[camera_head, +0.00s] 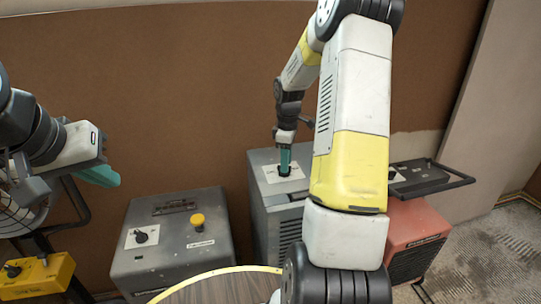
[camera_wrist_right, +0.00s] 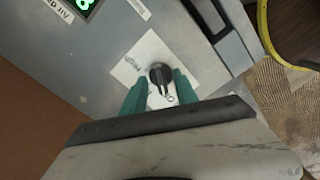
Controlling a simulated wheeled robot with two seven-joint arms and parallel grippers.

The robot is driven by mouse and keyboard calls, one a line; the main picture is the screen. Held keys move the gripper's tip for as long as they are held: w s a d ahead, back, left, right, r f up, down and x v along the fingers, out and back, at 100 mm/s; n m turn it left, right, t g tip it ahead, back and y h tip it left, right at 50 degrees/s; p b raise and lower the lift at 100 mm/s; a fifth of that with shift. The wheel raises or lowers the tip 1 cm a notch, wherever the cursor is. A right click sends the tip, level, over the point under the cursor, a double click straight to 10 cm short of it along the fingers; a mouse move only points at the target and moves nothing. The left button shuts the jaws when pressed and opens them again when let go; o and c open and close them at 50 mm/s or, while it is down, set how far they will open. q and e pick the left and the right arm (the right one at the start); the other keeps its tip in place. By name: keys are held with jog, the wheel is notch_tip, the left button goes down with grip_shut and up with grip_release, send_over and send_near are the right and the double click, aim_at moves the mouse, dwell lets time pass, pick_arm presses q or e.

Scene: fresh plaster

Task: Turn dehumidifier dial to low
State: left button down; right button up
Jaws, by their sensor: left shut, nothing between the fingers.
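A grey cabinet (camera_head: 266,235) stands in the middle, with a black dial on a white plate on its top. The dial (camera_wrist_right: 160,73) shows in the right wrist view, its pointer end toward the bottom of that picture. My right gripper (camera_head: 284,174) points down at this dial. In the wrist view its teal fingers (camera_wrist_right: 161,82) lie close on either side of the dial; whether they press on it I cannot tell. My left gripper (camera_head: 116,180) is shut and empty in the air at the left.
A dark grey box (camera_head: 170,262) with its own dial (camera_head: 142,237) and a yellow button (camera_head: 197,220) stands left of the cabinet. A red machine (camera_head: 414,235) stands right, partly behind my arm. A yellow box (camera_head: 38,276) is at lower left. A round wooden top (camera_head: 225,290) is in front.

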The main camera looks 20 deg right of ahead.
jog(key=shift+f, duration=0.5)
jog(key=shift+c, duration=0.3)
grip_shut()
jog(key=shift+m, duration=0.4)
jog(key=m, duration=0.5)
jog(key=shift+a+m, duration=0.15)
jog(key=shift+m, duration=0.15)
jog(key=m, duration=0.5)
jog(key=shift+a+m, duration=0.1)
jog(key=shift+m, duration=0.2)
